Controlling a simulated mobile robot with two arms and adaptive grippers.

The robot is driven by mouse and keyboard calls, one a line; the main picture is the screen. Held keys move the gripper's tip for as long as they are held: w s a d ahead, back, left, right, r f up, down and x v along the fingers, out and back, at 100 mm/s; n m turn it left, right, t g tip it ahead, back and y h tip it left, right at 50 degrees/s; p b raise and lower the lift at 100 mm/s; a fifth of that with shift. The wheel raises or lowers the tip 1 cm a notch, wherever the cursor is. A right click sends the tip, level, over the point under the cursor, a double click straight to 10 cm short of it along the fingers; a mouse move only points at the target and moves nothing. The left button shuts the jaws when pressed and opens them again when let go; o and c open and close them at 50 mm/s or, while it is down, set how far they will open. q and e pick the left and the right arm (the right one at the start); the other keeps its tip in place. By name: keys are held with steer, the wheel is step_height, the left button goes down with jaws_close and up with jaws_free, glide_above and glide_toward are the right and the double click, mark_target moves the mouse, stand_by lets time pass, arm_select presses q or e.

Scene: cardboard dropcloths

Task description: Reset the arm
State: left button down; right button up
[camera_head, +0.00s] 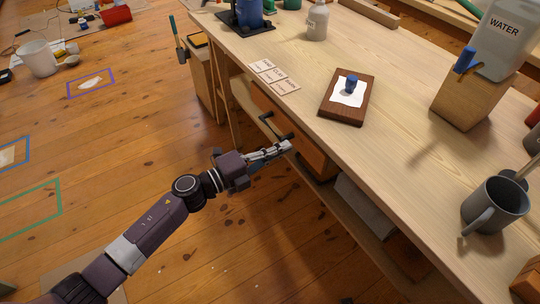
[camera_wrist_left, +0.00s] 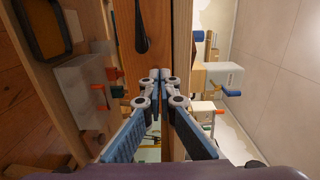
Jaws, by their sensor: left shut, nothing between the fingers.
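My left arm comes in from the lower left in the head view. Its left gripper (camera_head: 284,147) is in front of the workbench's (camera_head: 300,66) near edge, beside a drawer front with dark handles. The left gripper also shows in the left wrist view (camera_wrist_left: 158,75), with its two fingers shut together and nothing between them. A dark drawer handle (camera_wrist_left: 142,28) is just beyond the fingertips in that view. Whether the fingers touch the bench cannot be told. My right gripper is not in either view.
On the bench are a wooden board (camera_head: 333,108) with a blue-topped item (camera_head: 351,83), paper cards (camera_head: 274,75), a grey mug (camera_head: 495,204), a wooden block (camera_head: 463,100) and a water jug (camera_head: 503,40). The floor left of the arm has taped outlines (camera_head: 91,83) and a white bucket (camera_head: 37,58).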

arm_select(q)
steer(key=v, duration=1)
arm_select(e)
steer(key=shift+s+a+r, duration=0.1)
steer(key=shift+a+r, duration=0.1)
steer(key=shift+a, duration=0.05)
